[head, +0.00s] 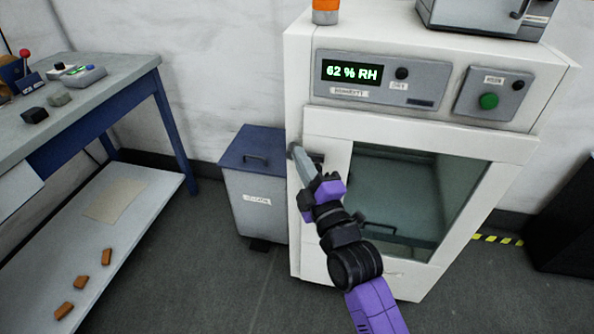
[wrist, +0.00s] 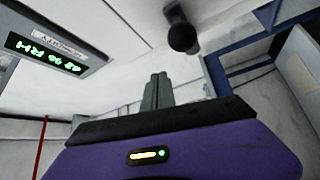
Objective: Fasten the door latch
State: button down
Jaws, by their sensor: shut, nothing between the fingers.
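The white cabinet (head: 420,128) stands in the head view with its glass-windowed door (head: 400,200) closed or nearly so; I cannot tell which. A small dark part, apparently the door latch (head: 317,157), shows at the door's upper left edge, partly hidden by my gripper. In the wrist view a dark round knob on a stalk, likely the latch's handle (wrist: 182,36), sticks out beyond and slightly right of my fingers. My gripper (head: 294,151) is shut and empty beside the latch at the cabinet's left front edge. Its closed grey fingers (wrist: 157,88) appear apart from the knob.
A grey bin with a blue lid (head: 256,148) stands just left of the cabinet. A blue-legged workbench (head: 90,85) with a lower shelf is at the left. A control panel with a green button (head: 488,101) is above the door.

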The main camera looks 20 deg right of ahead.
jog(key=f+m+t+h, duration=0.1)
jog(key=m, duration=0.2)
jog(key=s+d+f+m+t+h, duration=0.1)
jog(key=m+h, duration=0.1)
jog(key=m, duration=0.1)
jog(key=f+m+t+h, duration=0.1)
jog(key=f+m+h, duration=0.1)
jog(key=m, duration=0.1)
jog(key=shift+s+d, duration=0.2)
jog(key=shift+d, duration=0.2)
jog(key=shift+f, duration=0.15)
dwell(0.3)
